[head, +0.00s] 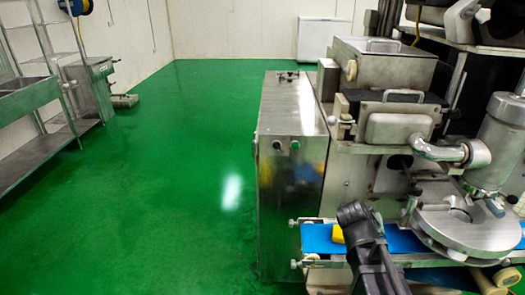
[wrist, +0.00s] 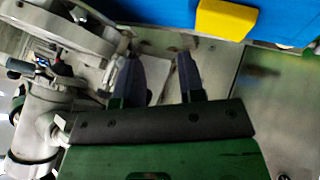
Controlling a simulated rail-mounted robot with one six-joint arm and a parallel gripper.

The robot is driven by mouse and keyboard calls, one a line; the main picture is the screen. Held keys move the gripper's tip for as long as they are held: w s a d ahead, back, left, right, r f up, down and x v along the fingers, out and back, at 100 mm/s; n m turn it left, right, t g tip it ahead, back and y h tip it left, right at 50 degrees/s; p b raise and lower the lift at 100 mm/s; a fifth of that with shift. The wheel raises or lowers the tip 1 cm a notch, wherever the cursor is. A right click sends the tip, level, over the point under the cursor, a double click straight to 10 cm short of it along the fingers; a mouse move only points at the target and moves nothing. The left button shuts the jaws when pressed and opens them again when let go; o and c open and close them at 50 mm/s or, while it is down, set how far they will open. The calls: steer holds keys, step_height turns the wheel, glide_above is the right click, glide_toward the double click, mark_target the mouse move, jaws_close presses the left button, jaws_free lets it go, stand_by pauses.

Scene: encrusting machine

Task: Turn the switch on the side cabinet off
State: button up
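The side cabinet (head: 291,200) is a tall steel box left of the machine in the head view. In the head view my dark arm rises at the lower middle, right of the cabinet and in front of the belt, apart from the switch. The switch is not recognisable in the wrist view.
A blue conveyor belt (head: 318,239) bears a yellow block (head: 337,234), also seen in the wrist view (wrist: 226,19). The steel encrusting machine (head: 400,128) fills the right side. Green floor (head: 180,200) left of the cabinet is clear. Steel shelving (head: 45,150) stands far left.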

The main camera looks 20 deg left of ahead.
steer(key=w+a+r+n+t+y+b, duration=0.1)
steer(key=w+a+r+n+t, duration=0.15)
steer(key=a, duration=0.45)
steer(key=w+a+r+n+t+y, duration=0.1)
steer(key=w+a+r+t, duration=0.25)
steer(key=a, duration=0.45)
steer(key=n+t+y+b, duration=0.1)
steer(key=n+t+y, duration=0.3)
steer(key=n+y, duration=0.3)
glide_toward(275, 146)
steer(key=shift+m+y, duration=0.55)
steer(key=shift+y, duration=0.15)
steer(key=x, duration=0.9)
steer(key=shift+w+d+f, duration=0.2)
steer(key=shift+w+f, duration=0.1)
steer(key=shift+w, duration=0.15)
jaws_close()
